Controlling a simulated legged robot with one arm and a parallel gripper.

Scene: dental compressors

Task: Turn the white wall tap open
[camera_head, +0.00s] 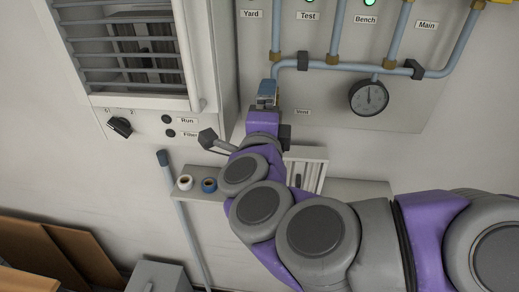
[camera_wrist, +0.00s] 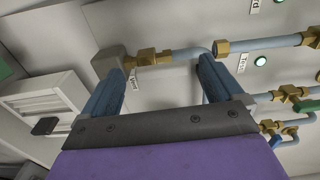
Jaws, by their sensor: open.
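My gripper (camera_head: 267,88) is raised at the lower left of the pipe panel, over the end of the leftmost pipe. In the wrist view my gripper (camera_wrist: 160,72) has its two blue fingers wide apart, with nothing held between them. A pale grey block (camera_wrist: 108,60) on a brass fitting (camera_wrist: 150,56) shows at the left fingertip; it may be the white tap, but its handle shape is not clear. I cannot tell whether the finger touches it. In the head view my gripper hides this spot, and no white tap shows.
The wall panel (camera_head: 420,115) carries blue-grey pipes (camera_head: 345,67) and a round gauge (camera_head: 369,98). A louvred unit (camera_head: 135,55) stands left, with a black knob (camera_head: 120,127). A small shelf (camera_head: 345,188) with tape rolls is below. Coloured valve handles (camera_wrist: 304,105) show right in the wrist view.

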